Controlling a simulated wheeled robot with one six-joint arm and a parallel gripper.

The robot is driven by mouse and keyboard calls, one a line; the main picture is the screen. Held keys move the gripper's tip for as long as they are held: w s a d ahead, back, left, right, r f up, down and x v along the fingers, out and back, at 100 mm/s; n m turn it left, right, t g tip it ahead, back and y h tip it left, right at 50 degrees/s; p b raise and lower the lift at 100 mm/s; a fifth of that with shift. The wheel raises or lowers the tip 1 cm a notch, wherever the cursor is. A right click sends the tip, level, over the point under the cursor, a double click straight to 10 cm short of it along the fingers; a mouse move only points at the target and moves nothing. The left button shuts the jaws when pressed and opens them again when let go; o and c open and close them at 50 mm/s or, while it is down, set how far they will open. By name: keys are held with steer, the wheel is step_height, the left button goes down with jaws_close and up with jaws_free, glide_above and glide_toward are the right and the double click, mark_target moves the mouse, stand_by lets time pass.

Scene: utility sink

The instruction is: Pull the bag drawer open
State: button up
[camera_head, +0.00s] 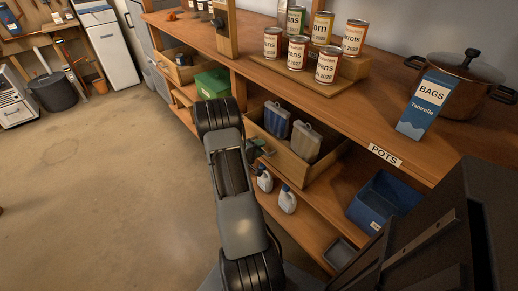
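A wooden drawer (326,153) under the counter stands open, with its inside showing. It holds a blue container (277,119) and a grey one (306,141). I see no bag label on it; its front is partly hidden by my arm. My arm rises across the middle of the view. A small dark part that looks like my gripper (259,149) is beside the drawer's front left side. Its fingers are too small and covered to tell open from shut, or whether they touch the drawer.
The counter above holds several cans (326,66), a blue BAGS box (425,104) and a lidded pot (465,85). White jugs (287,199) and a blue bin (384,201) sit below. Another drawer (180,66) sticks out at the left. The floor (110,190) at left is clear.

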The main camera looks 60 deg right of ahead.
jaws_close()
stand_by(0.5)
